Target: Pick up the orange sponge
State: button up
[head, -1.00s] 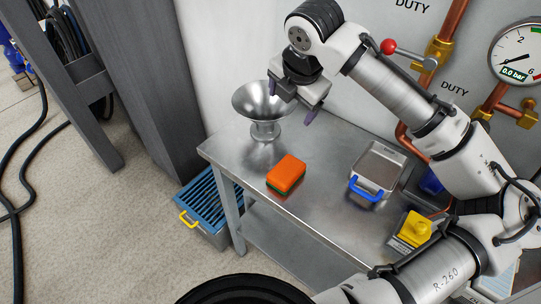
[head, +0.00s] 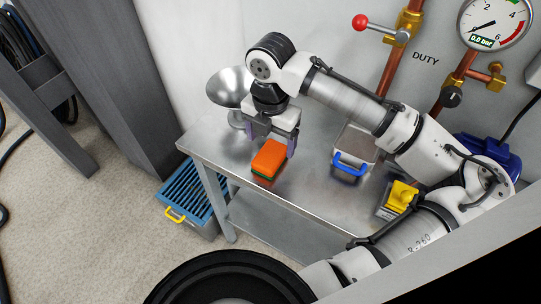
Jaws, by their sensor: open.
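The orange sponge (head: 268,159) is a small block with a dark green underside. It lies flat on the metal table (head: 300,200), near its front left part. My gripper (head: 269,146) points down just behind and above the sponge, with its two purple-grey fingers spread apart. The right finger comes down near the sponge's right end, and the left finger is behind its left end. I cannot tell whether either finger touches the sponge. Nothing is held between the fingers.
A metal funnel (head: 228,88) stands close behind and left of my gripper. A metal container with a blue handle (head: 350,163) and a yellow object (head: 402,196) sit to the right. A blue slatted crate (head: 195,194) stands on the floor left of the table.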

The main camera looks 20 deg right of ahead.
aim_at(270, 155)
notch_tip(270, 155, down, 5)
jog(key=shift+a+r+p, duration=0.1)
jog(key=shift+p, duration=0.5)
jog(key=shift+c, duration=0.4)
jog(key=c, duration=1)
